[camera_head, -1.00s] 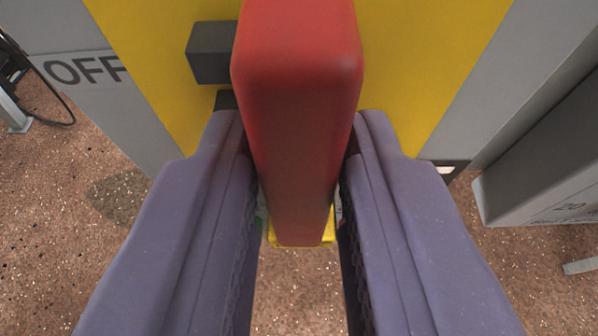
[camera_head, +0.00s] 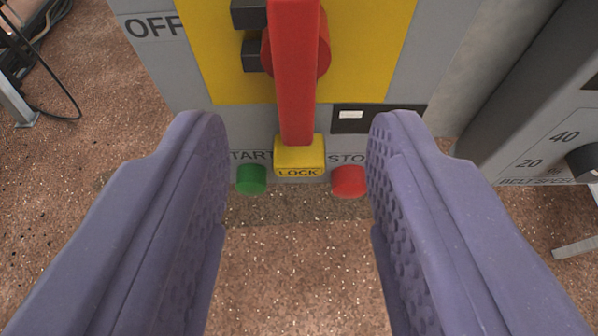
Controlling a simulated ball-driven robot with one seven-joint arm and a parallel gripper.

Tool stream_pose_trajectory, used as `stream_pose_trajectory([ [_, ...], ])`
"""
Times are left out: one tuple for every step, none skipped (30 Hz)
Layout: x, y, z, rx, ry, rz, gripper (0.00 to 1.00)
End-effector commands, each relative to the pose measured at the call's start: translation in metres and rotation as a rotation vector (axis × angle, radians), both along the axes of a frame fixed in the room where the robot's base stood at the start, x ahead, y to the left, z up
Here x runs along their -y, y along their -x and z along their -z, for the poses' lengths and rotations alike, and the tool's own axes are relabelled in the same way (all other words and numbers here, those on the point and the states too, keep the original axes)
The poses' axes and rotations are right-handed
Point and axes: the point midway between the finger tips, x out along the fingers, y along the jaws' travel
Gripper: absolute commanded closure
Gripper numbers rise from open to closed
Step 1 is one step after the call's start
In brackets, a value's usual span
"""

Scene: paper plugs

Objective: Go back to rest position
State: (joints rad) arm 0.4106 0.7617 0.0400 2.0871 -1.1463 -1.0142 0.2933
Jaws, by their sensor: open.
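My gripper (camera_head: 298,150) is open and empty, with its two purple fingers wide apart. Between and beyond the fingertips a red switch handle (camera_head: 296,75) hangs straight down on a yellow plate (camera_head: 365,60) of a grey panel. The handle is apart from both fingers. Its lower end meets a yellow block marked LOCK (camera_head: 299,158). The word OFF stands on the panel to the left.
A green button (camera_head: 251,180) and a red button (camera_head: 349,182) sit either side of the lock block, near the fingertips. Black blocks (camera_head: 250,14) stick out left of the handle. A grey box with a dial (camera_head: 584,160) stands right. Speckled floor lies below.

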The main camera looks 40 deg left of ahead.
Motion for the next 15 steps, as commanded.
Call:
stream_pose_trajectory([
  [0.0031,0.0042,-0.0022,-0.001,0.0,0.001,0.55],
  [0.0041,0.006,-0.0028,-0.001,0.0,0.0,0.55],
  [0.0051,0.0078,-0.0035,-0.002,0.0,-0.001,0.55],
  [0.0056,0.0086,-0.0038,-0.001,0.0,-0.001,0.55],
  [0.0059,0.009,-0.004,-0.001,0.0,-0.001,0.55],
  [0.006,0.0094,-0.0041,-0.001,0.0,-0.001,0.55],
  [0.006,0.0094,-0.0041,-0.001,0.0,-0.002,0.55],
  [0.006,0.0093,-0.0039,-0.001,0.0,-0.002,0.55],
  [0.0059,0.0092,-0.0039,-0.001,0.0,-0.001,0.55],
  [0.0059,0.0092,-0.0039,-0.001,0.0,-0.001,0.55],
  [0.0058,0.0092,-0.0039,-0.001,0.0,-0.002,0.55],
  [0.0059,0.0091,-0.0039,-0.001,0.0,-0.001,0.55],
  [0.0059,0.0091,-0.0039,-0.001,0.0,-0.001,0.55],
  [0.0059,0.009,-0.0038,-0.001,0.0,-0.001,0.55],
  [0.0059,0.009,-0.0038,-0.001,0.0,-0.001,0.55],
])
